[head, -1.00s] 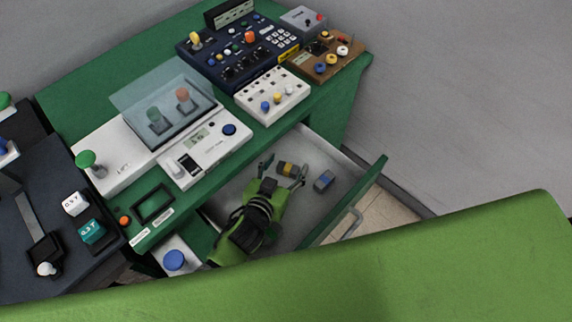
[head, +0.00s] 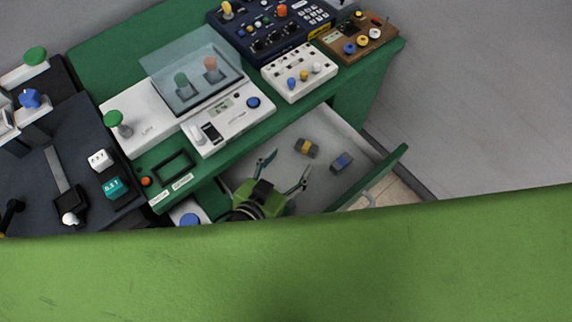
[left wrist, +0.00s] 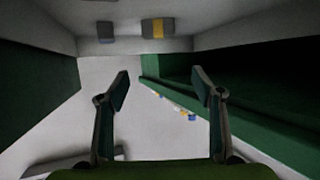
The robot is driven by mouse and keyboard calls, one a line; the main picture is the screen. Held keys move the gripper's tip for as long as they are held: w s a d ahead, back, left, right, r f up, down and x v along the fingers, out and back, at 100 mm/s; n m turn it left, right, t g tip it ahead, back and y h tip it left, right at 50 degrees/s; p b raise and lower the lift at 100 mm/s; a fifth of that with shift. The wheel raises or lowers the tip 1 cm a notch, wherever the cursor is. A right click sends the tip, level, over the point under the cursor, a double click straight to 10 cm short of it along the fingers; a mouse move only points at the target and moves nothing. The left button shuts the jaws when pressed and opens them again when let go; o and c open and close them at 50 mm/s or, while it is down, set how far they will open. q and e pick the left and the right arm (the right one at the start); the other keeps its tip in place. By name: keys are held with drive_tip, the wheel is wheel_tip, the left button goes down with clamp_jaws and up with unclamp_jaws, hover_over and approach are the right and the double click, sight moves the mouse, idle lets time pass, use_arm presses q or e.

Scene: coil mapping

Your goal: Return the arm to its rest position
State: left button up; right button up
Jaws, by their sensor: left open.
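My left gripper (head: 284,171) is over the open drawer (head: 285,135) in the head view, its two fingers spread apart with nothing between them. In the left wrist view the gripper (left wrist: 162,85) also shows wide open and empty. A grey block with a yellow band (head: 306,148) lies in the drawer beyond the fingertips, apart from them. A grey block with a blue band (head: 342,161) lies to its right. Both blocks show at the top of the left wrist view, the yellow-banded one (left wrist: 158,28) and the other (left wrist: 105,32). My right gripper is not in view.
The green bench (head: 90,65) carries a white instrument with a clear cover (head: 195,75), a white box with knobs (head: 299,73), a dark control panel (head: 258,38) and a brown board (head: 357,40). A dark station (head: 35,165) stands at left. The drawer's green front (head: 385,172) sticks out.

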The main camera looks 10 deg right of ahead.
use_arm(q)
drive_tip(key=shift+s+a+r, duration=0.25)
drive_tip(key=shift+s+a, duration=0.05)
drive_tip(key=shift+s, duration=0.1)
drive_tip(key=shift+r, duration=0.1)
